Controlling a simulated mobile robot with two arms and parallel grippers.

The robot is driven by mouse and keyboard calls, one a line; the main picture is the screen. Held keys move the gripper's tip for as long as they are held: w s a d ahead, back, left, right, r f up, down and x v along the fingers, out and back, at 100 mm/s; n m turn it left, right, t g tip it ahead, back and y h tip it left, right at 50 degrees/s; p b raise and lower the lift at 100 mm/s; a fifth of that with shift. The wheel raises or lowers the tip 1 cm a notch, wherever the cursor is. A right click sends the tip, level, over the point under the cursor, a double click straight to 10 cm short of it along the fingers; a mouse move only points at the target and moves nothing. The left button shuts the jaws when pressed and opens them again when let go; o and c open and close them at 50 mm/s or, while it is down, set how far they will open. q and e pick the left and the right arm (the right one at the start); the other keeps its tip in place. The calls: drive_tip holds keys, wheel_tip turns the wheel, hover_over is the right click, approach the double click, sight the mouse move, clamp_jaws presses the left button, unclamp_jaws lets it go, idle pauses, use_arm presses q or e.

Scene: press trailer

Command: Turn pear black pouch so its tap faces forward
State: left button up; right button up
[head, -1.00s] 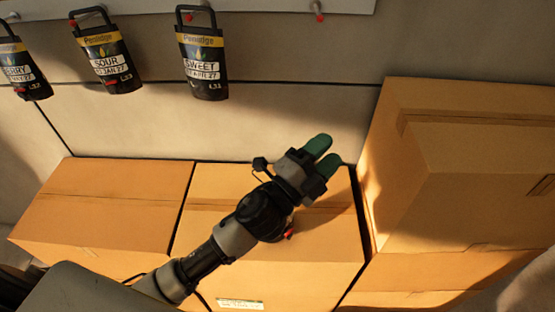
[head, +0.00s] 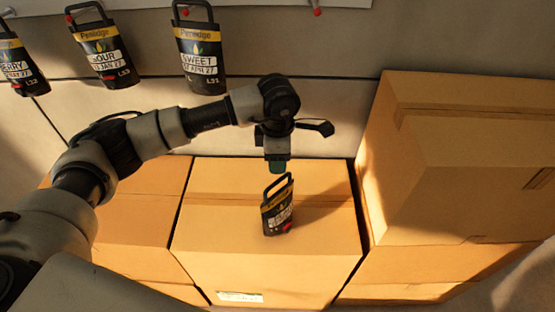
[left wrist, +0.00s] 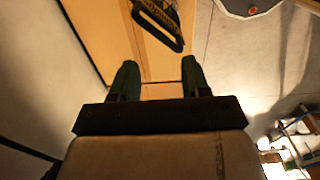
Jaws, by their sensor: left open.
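A small black pouch (head: 275,214) with a yellow band, a white label and a loop handle stands on the middle cardboard box, tilted slightly in the picture. Its label is too small to read, so I cannot confirm it is pear. Its red tap (head: 287,227) shows low at its front right. My left gripper (head: 277,168) points down just above and behind the handle in the head view. In the left wrist view, the open, empty fingers (left wrist: 159,78) are apart from the pouch (left wrist: 156,14), whose handle lies past the fingertips. My right gripper is not in view.
Other black pouches, including sour (head: 103,57) and sweet (head: 200,57), hang from a rail at the back. The middle box (head: 215,245) has clear room around the pouch. Taller stacked boxes (head: 455,180) stand at the right. The wall is close behind.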

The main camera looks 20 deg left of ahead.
sight(278, 180)
use_arm(q)
drive_tip(key=shift+a+r+p, duration=0.1)
drive_tip(key=shift+r+p, duration=0.1)
drive_tip(key=shift+p, duration=0.1)
drive_tip(key=n+p, duration=0.6)
drive_tip(key=n, duration=0.2)
drive_tip(key=shift+r, duration=0.1)
drive_tip(key=shift+n+p, duration=0.55)
drive_tip(key=shift+n, duration=0.05)
wheel_tip(278, 180, down, 11)
drive_tip(key=b, duration=0.7)
drive_tip(key=shift+r+b, duration=0.2)
drive_tip(key=shift+b, duration=0.15)
clamp_jaws()
drive_tip(key=shift+r, duration=0.2)
drive_tip(key=shift+w, duration=0.1)
